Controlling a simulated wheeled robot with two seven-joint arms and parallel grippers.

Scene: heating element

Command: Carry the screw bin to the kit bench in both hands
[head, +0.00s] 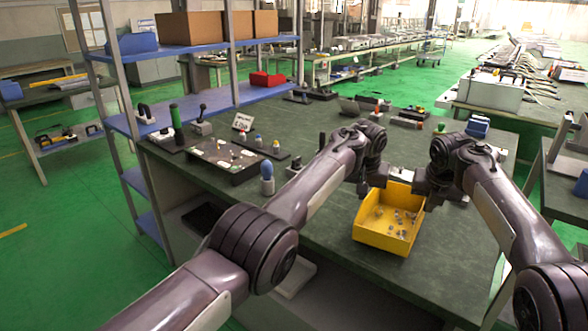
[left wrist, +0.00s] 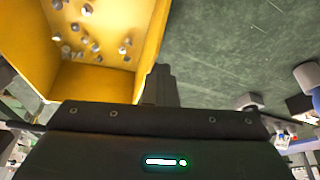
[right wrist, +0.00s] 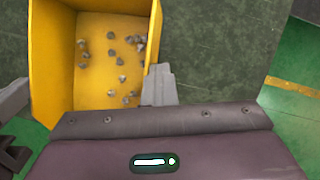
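The yellow screw bin (head: 380,241) is over the front part of the dark green bench (head: 330,222); I cannot tell whether it touches the top. Small grey screws lie inside it. My left gripper (head: 377,181) is at its far left corner and my right gripper (head: 421,188) at its far right corner. In the left wrist view, the bin wall (left wrist: 152,45) runs into the left fingers (left wrist: 160,85). In the right wrist view, the bin wall (right wrist: 154,40) runs into the right fingers (right wrist: 158,85). Both grippers look shut on the walls. I cannot tell which bench is the kit bench.
A dark tray (head: 215,160) with small parts, a blue-capped bottle (head: 267,178) and several tools stand on the bench's left. A blue shelf rack (head: 180,110) borders it. Another bench (head: 567,205) stands at the right edge. Green floor (head: 50,230) is open at left.

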